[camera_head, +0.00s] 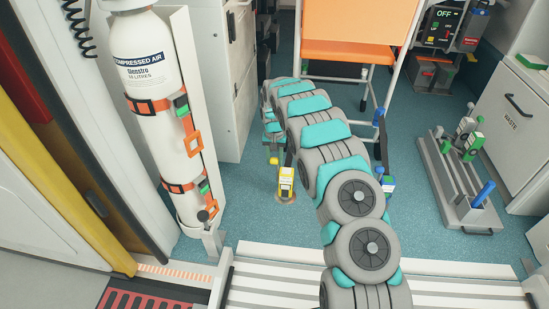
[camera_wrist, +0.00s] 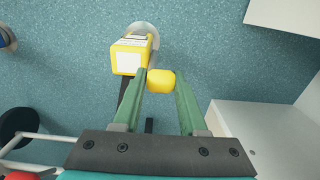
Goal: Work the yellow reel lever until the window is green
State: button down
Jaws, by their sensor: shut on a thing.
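The yellow reel (camera_head: 286,186) stands on the blue floor on a round base, left of my arm. It also shows in the wrist view (camera_wrist: 130,56), with a pale square face and no green visible on it. The lever's yellow knob (camera_wrist: 160,81) sits between the fingertips of my gripper (camera_wrist: 161,88), which is shut on it. In the head view the yellow knob (camera_head: 273,161) shows just left of the reel. My gripper is mostly hidden there by my arm. I cannot make out the window clearly.
A compressed air cylinder (camera_head: 158,120) is strapped at the left. An orange seat (camera_head: 350,52) stands behind. A grey rack (camera_head: 458,195) with green and blue items is on the floor at right, by a white waste cabinet (camera_head: 512,105).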

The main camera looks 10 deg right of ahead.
jog(key=shift+s, duration=0.2)
jog(key=s+a+f+t+h+b, duration=0.1)
jog(key=s+a+f+t, duration=0.1)
jog(key=s+t, duration=0.2)
jog(key=shift+s+a+f, duration=0.15)
jog(key=shift+s+f, duration=0.15)
jog(key=shift+s, duration=1.15)
jog(key=shift+c, duration=2.2)
grip_release()
jog(key=shift+r, duration=0.1)
